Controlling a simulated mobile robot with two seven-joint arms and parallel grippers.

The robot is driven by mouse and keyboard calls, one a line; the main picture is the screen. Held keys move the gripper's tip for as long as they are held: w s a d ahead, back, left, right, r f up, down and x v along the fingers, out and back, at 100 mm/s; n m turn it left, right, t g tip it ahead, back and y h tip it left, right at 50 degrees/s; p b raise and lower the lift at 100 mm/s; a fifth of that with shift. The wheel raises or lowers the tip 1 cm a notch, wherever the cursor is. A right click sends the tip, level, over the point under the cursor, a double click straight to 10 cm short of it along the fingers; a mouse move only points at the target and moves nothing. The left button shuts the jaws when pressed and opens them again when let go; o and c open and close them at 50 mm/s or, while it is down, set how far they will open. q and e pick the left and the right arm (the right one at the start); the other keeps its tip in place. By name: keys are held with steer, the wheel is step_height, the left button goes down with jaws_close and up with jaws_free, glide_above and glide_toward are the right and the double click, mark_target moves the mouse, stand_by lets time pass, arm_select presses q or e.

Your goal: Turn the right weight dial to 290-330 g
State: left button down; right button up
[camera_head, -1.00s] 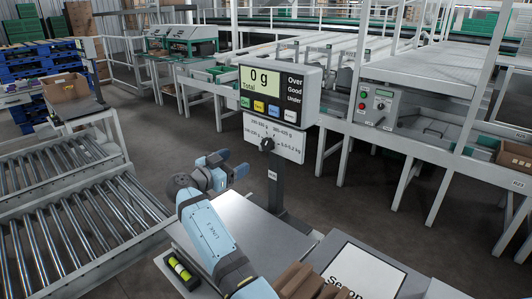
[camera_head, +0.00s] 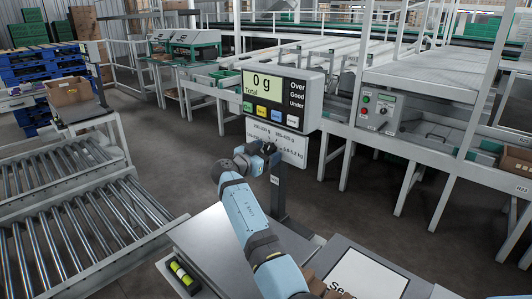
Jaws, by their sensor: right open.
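The weight dial is a black knob (camera_head: 269,147) on a white label plate (camera_head: 293,158) under the scale's display box (camera_head: 275,98). Small range markings surround the knob; the left ones are partly hidden by my gripper, and the pointer's direction cannot be made out. The display reads 0 g, Total. My right gripper (camera_head: 262,152) is open, with its fingers at the knob. I cannot tell whether they touch it or stand around it. My left gripper is not in view.
The scale's post (camera_head: 278,195) rises behind a grey platform (camera_head: 205,240). A white sign (camera_head: 365,278) lies at the lower right. A roller conveyor (camera_head: 75,215) runs at left, with a cardboard box (camera_head: 68,92) beyond. A control box (camera_head: 377,110) hangs at right.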

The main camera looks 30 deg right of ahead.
steer(key=c, duration=0.9)
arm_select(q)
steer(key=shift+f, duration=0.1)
arm_select(e)
steer(key=shift+n, duration=0.4)
steer(key=shift+n+b, duration=0.3)
steer(key=shift+n, duration=0.3)
steer(key=n, duration=0.4)
steer(key=shift+s+r, duration=0.1)
steer(key=shift+n+p, duration=0.55)
steer(key=shift+n, duration=1.25)
arm_select(q)
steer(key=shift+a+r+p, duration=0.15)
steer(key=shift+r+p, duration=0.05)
steer(key=shift+p, duration=0.1)
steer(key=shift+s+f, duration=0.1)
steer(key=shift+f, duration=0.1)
